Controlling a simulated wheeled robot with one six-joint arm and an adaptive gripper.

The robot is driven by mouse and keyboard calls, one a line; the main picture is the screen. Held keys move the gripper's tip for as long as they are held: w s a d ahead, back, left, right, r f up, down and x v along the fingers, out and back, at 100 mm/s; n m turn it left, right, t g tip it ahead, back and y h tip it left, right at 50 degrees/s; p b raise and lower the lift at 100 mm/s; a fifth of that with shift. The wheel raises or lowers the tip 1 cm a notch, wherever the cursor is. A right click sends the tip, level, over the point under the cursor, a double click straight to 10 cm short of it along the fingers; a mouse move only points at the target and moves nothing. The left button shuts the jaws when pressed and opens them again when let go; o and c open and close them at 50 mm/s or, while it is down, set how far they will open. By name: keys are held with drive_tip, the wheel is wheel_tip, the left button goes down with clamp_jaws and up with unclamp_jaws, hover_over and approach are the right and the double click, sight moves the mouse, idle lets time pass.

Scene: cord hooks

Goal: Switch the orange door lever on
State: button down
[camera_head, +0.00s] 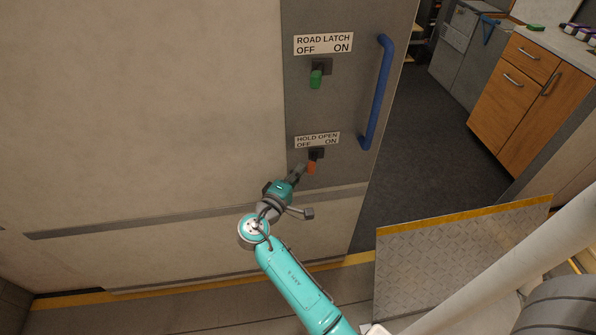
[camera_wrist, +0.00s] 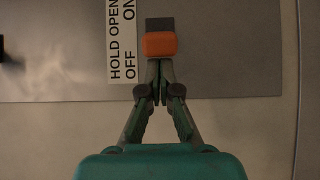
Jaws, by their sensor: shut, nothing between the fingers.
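The orange door lever (camera_head: 311,168) sits on its dark mount, below the HOLD OPEN label (camera_head: 317,139) with OFF at left and ON at right, on the grey door panel. In the head view it hangs downward from the mount. In the wrist view the orange lever (camera_wrist: 160,44) is just beyond my fingertips. My gripper (camera_head: 300,171) is shut and empty, with its tips close to the lever from the lower left. In the wrist view the fingers (camera_wrist: 157,75) meet right at the lever's near edge. I cannot tell whether they touch it.
A green lever (camera_head: 315,79) under the ROAD LATCH label (camera_head: 323,44) is higher on the panel. A blue handle (camera_head: 378,92) runs along the door's right edge. A yellow-edged ramp plate (camera_head: 455,262) stands at lower right. Beyond the doorway are wooden cabinets (camera_head: 514,91).

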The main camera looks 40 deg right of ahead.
sight(314, 171)
drive_tip(key=shift+s, duration=0.1)
drive_tip(key=shift+s+n+t, duration=0.2)
drive_tip(key=shift+n+t, duration=0.2)
drive_tip(key=shift+t, duration=0.2)
drive_tip(key=shift+d+y, duration=0.1)
drive_tip(key=shift+y, duration=0.2)
drive_tip(key=shift+s+d+f+n+t+y, duration=0.1)
drive_tip(key=shift+s+d+n+t+y, duration=0.15)
drive_tip(key=shift+s+n+t+y, duration=0.5)
drive_tip(key=shift+s+d+n+t+y, duration=0.2)
drive_tip(key=shift+s+n+t, duration=0.35)
drive_tip(key=shift+t, duration=0.6)
drive_tip(key=shift+s+d+n+t+y, duration=0.3)
drive_tip(key=shift+n+t+y, duration=0.25)
drive_tip(key=shift+n+t, duration=0.2)
drive_tip(key=shift+s+d, duration=0.15)
drive_tip(key=shift+s, duration=0.05)
